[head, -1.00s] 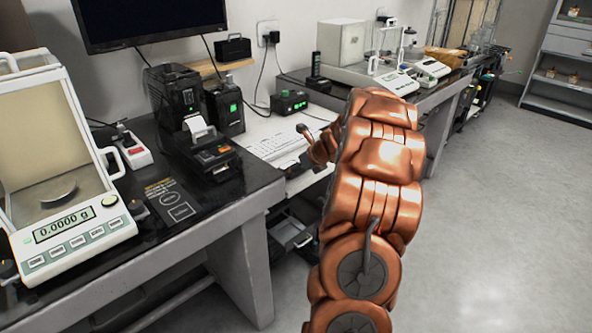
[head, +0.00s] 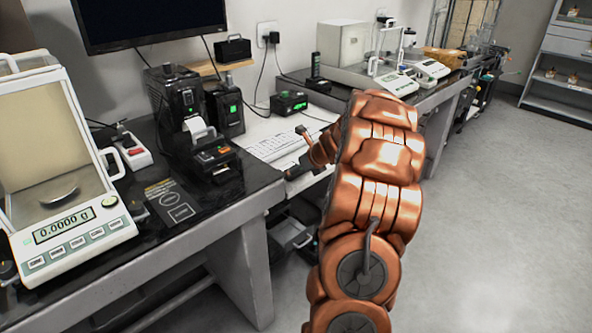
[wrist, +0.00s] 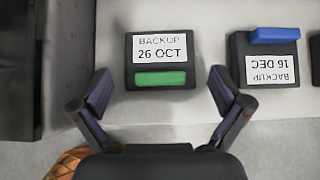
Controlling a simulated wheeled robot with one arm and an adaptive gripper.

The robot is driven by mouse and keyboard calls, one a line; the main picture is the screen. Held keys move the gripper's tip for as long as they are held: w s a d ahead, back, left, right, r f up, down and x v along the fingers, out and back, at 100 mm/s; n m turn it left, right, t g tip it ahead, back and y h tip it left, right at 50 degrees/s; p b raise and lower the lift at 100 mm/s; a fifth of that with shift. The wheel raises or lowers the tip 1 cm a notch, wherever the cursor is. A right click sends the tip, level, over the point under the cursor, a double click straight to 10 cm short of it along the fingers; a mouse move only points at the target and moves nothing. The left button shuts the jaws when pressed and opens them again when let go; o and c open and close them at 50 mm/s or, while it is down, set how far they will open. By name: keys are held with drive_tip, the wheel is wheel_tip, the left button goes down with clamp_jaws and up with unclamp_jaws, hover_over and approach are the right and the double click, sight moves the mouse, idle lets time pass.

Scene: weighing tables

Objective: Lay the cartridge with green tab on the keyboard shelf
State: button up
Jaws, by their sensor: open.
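The cartridge with green tab (wrist: 160,48) is a black block with a white label reading BACKUP 26 OCT. It lies flat on a light surface in the wrist view, green tab toward me. My gripper (wrist: 161,88) is open, its two dark fingers spread at either side of the cartridge's near end, with gaps on both sides. In the head view my gripper (head: 297,152) is partly hidden by my arm, over the front of the pale keyboard shelf (head: 262,127). I cannot make out the cartridge there. The light surface under it looks like this shelf.
A blue-tabbed cartridge (wrist: 268,62) labelled BACKUP 16 DEC lies to the right, with another dark block at the picture's edge. The keyboard (head: 270,147) sits on the shelf. A label printer (head: 212,158) and a balance (head: 66,200) stand on the black bench at left.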

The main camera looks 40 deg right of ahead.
drive_tip(key=shift+r, duration=0.15)
drive_tip(key=p+v, duration=0.2)
drive_tip(key=v, duration=1)
drive_tip(key=a+n+y, duration=0.1)
drive_tip(key=a+n, duration=0.2)
drive_tip(key=a, duration=0.3)
drive_tip(key=w+a+n+g+y, duration=0.1)
drive_tip(key=a+n, duration=0.2)
drive_tip(key=a, duration=0.4)
drive_tip(key=a+n+g+y, duration=0.1)
drive_tip(key=a+n, duration=0.2)
drive_tip(key=a, duration=0.3)
drive_tip(key=shift+w+a+r, duration=0.1)
drive_tip(key=shift+w+a, duration=0.05)
drive_tip(key=shift+w, duration=0.05)
drive_tip(key=s+a+f+n+g, duration=0.1)
drive_tip(key=s+a+n+g, duration=0.3)
drive_tip(key=s+a+n, duration=0.6)
drive_tip(key=s+a+f+n+g, duration=0.1)
drive_tip(key=s+a+n+g, duration=0.2)
drive_tip(key=s+a+n, duration=0.65)
drive_tip(key=s+a+f+n+g+h, duration=0.1)
drive_tip(key=s+a+n+g+h, duration=0.1)
drive_tip(key=s+n, duration=0.5)
drive_tip(key=s+a+g, duration=0.1)
drive_tip(key=s, duration=0.2)
drive_tip(key=shift+s+a+n+h, duration=0.15)
drive_tip(key=shift+s+n+h, duration=0.2)
drive_tip(key=shift+s+h, duration=0.05)
